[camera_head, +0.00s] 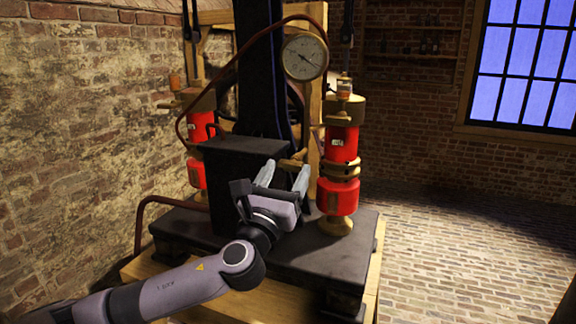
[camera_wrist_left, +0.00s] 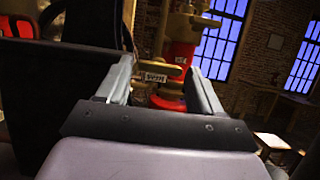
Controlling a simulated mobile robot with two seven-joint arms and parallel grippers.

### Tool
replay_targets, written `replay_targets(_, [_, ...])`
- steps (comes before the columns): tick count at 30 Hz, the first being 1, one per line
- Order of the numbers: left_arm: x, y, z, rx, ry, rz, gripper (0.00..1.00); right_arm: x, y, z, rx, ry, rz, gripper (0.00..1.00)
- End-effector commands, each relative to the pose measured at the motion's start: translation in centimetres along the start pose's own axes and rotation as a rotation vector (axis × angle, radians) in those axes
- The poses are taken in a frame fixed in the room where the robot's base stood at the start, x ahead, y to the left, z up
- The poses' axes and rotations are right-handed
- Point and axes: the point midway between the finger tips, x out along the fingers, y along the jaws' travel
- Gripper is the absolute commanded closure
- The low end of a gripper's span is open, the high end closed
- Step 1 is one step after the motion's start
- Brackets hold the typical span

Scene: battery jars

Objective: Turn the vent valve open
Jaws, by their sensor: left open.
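The vent valve shows as a brass lever (camera_head: 291,161) at the right side of the black box, just beyond my left gripper (camera_head: 284,174). In the left wrist view the brass lever (camera_wrist_left: 151,65) lies between the fingertips of my left gripper (camera_wrist_left: 159,70), with a small white label (camera_wrist_left: 154,77) below it. The label's lettering is too small to read surely. The two fingers are apart and hold nothing. I cannot tell whether the fingers reach around the lever or stop short of it. My right gripper is not in view.
A black box (camera_head: 235,165) stands on the dark base plate (camera_head: 285,260). A red and brass cylinder (camera_head: 340,150) stands to the right, another red cylinder (camera_head: 198,112) to the left. A round gauge (camera_head: 304,57) and a curved pipe (camera_head: 240,49) are above. Brick floor (camera_head: 460,250) at right is clear.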

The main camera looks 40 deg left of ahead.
Motion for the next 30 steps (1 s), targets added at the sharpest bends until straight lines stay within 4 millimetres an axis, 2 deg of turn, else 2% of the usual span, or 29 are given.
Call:
replay_targets(5, [1.33,-0.05,0.01,-0.002,0.001,0.0,0.34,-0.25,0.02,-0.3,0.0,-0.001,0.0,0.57])
replay_targets(14, [1.51,-0.05,-0.1,-0.002,0.002,-0.001,0.34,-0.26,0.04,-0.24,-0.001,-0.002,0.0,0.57])
replay_targets(18, [1.5,-0.04,-0.09,-0.002,0.002,-0.001,0.76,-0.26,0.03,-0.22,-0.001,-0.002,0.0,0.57])
replay_targets(30, [1.47,-0.09,-0.12,-0.055,0.003,0.021,0.75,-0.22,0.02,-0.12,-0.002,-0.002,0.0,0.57])
